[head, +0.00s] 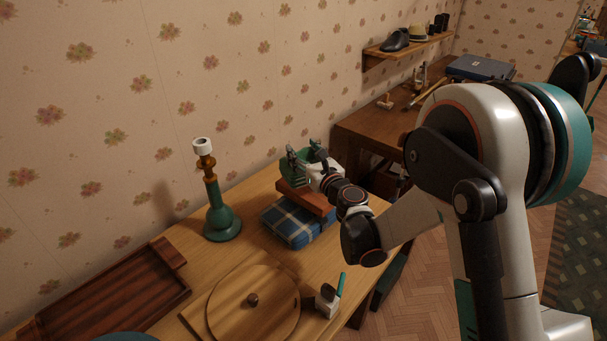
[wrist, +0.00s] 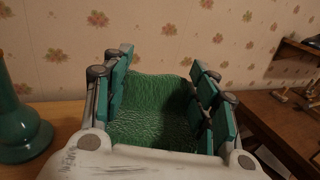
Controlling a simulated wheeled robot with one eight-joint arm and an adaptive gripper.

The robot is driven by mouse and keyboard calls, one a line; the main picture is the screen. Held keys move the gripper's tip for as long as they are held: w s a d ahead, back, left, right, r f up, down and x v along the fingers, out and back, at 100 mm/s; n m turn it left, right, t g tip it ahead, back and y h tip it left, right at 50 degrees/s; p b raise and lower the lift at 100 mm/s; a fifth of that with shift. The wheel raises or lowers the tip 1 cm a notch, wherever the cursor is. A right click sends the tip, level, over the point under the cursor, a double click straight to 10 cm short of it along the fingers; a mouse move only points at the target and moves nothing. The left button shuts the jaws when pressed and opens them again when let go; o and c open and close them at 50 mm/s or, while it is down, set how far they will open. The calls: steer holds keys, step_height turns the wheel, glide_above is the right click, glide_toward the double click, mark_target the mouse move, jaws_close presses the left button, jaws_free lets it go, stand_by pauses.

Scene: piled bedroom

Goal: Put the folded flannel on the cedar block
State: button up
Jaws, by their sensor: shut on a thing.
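The cedar block (head: 308,197) is a flat reddish-brown slab lying on a blue plaid folded cloth (head: 289,222). The wrist view does not show the block.
A teal candlestick (head: 222,222) stands left of the block. A dark desk (head: 375,128) stands beyond, below a wall shelf (head: 410,46).

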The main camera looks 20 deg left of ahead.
steer(key=shift+f+b, duration=0.7)
steer(key=shift+f, duration=2.15)
steer(key=shift+f, duration=0.15)
steer(key=o, duration=1.6)
